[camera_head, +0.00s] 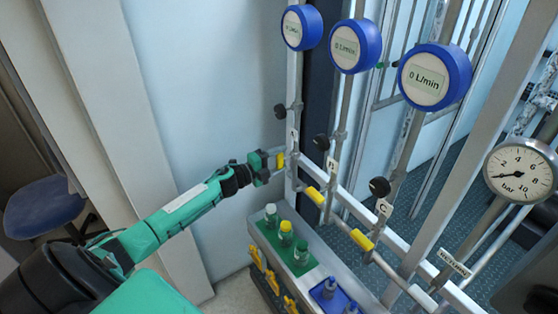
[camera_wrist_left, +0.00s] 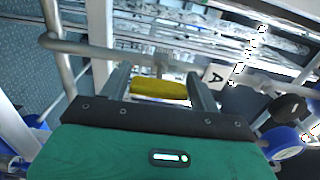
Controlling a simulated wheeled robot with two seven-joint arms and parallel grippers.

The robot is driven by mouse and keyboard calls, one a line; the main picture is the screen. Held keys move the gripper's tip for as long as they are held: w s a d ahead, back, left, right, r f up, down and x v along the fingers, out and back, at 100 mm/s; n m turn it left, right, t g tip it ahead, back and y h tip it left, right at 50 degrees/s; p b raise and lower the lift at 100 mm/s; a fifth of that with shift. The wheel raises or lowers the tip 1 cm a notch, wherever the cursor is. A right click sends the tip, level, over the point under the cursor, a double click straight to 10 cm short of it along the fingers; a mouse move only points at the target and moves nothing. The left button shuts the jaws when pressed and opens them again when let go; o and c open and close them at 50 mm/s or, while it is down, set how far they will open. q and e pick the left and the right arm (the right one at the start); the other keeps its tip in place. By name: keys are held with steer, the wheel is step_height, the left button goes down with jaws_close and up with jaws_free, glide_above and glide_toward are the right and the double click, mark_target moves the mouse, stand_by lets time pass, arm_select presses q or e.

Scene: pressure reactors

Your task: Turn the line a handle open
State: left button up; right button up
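The line A handle (camera_head: 280,160) is a short yellow lever on the leftmost pipe, below the A tag (camera_head: 293,137). My left gripper (camera_head: 277,159) is at this lever. In the left wrist view the yellow lever (camera_wrist_left: 160,90) lies between the two dark fingers of my left gripper (camera_wrist_left: 160,88), which are apart with a small gap beside it. The A tag (camera_wrist_left: 215,77) shows just right of the fingers. The line A display (camera_head: 302,27) is blue-rimmed; its reading is too small to tell. My right gripper is not in view.
Yellow handles for line B (camera_head: 315,195) and line C (camera_head: 362,240) sit to the right on the same rail. Black knobs, such as the line A knob (camera_head: 280,111), are above. A tray of bottles (camera_head: 285,235) stands below. A pressure gauge (camera_head: 520,171) is at right.

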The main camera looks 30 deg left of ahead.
arm_select(q)
steer(key=shift+o, duration=1.3)
steer(key=shift+s, duration=0.1)
steer(key=shift+s+a+f, duration=0.15)
steer(key=shift+s, duration=0.15)
steer(key=b+v, duration=0.4)
steer(key=v, duration=0.9)
